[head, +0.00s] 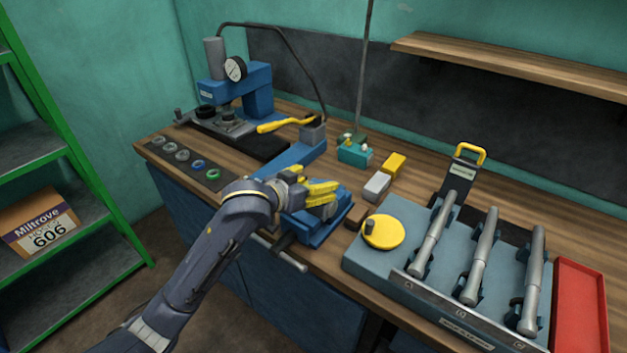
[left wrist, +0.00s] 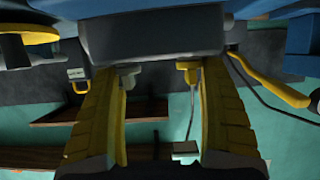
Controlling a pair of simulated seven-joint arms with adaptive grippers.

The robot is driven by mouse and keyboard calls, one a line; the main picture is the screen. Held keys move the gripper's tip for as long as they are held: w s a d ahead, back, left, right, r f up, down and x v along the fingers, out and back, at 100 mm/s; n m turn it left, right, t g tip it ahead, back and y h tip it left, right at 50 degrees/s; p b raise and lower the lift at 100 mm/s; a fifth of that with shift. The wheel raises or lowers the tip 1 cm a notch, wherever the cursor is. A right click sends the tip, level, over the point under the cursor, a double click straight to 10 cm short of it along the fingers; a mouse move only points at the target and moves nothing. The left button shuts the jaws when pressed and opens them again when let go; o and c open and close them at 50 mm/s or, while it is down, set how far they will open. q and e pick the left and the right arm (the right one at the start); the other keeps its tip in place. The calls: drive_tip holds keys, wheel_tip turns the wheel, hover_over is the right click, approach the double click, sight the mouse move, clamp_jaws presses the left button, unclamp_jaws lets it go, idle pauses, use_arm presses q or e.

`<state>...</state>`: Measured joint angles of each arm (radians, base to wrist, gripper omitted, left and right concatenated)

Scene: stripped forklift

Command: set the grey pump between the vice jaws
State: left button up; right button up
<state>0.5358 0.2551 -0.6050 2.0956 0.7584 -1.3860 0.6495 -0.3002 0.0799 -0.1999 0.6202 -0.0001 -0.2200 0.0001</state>
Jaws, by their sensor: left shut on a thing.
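The vice (head: 318,228) is blue and stands at the front edge of the bench, its bar handle hanging over the edge. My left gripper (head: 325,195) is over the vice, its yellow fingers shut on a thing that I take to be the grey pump. In the left wrist view a dark grey body (left wrist: 150,36), probably the pump, lies across the fingertips (left wrist: 158,75), which stand apart. The arm and fingers hide most of the pump and the vice jaws in the head view, so I cannot tell whether it sits between them. My right gripper is not in view.
A blue press (head: 258,92) with a gauge and yellow lever stands at the back left. A light grey block (head: 376,186), a yellow block (head: 393,164) and a teal unit (head: 354,152) lie behind the vice. A cradle (head: 395,262) with three cylinders and a red tray (head: 580,305) fill the right.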

use_arm(q)
drive_tip(key=shift+r, duration=0.1)
drive_tip(key=o, duration=1.5)
drive_tip(key=shift+c, duration=0.2)
drive_tip(key=shift+o, duration=0.4)
drive_tip(key=shift+f, duration=0.2)
wheel_tip(320, 180, up, 8)
drive_tip(key=shift+r, duration=0.1)
